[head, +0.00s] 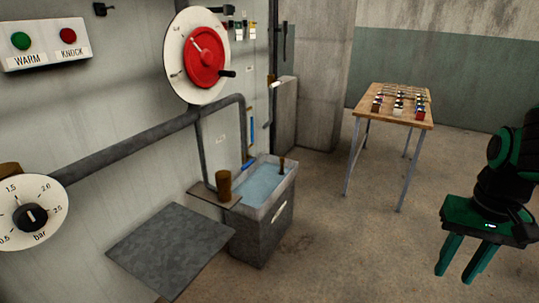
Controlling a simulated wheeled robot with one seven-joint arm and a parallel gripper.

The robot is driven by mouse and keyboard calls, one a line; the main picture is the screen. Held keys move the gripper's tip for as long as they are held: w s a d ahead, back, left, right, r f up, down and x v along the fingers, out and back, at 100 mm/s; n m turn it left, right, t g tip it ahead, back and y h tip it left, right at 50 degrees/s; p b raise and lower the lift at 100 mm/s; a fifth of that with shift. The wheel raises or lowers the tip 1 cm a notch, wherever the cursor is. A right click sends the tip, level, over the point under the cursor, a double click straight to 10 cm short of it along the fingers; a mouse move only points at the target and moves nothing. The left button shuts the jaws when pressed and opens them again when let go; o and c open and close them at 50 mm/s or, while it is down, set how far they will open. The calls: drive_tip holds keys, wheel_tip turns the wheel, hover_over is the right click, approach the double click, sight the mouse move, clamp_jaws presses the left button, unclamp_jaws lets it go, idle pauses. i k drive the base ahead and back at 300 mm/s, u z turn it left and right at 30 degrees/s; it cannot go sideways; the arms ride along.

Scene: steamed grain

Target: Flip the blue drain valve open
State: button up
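A small blue lever (247,165), which looks like the drain valve, sits low by the wall at the back left of the water-filled trough (252,232). It slants slightly, and its pivot is too small to make out. A second thin blue strip (252,125) stands upright on the wall above it; I cannot tell what it is. My gripper (453,277) hangs at the right edge, its green fingers pointing down and apart, with nothing between them. It is well to the right of the trough and far from the blue lever.
A dark pipe (130,148) runs along the wall and bends down behind the trough. A grey plate (172,247) juts out in front. A red wheel (204,58) and pressure dial (30,215) are on the wall. A wooden table (393,92) stands behind. The floor between trough and gripper is clear.

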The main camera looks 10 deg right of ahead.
sight(249, 163)
drive_tip(key=u, duration=0.1)
drive_tip(key=i, duration=1.05)
drive_tip(key=u, duration=0.2)
drive_tip(key=k, duration=1.3)
drive_tip(key=z, duration=0.45)
drive_tip(key=i, duration=1.95)
drive_tip(key=u, duration=0.25)
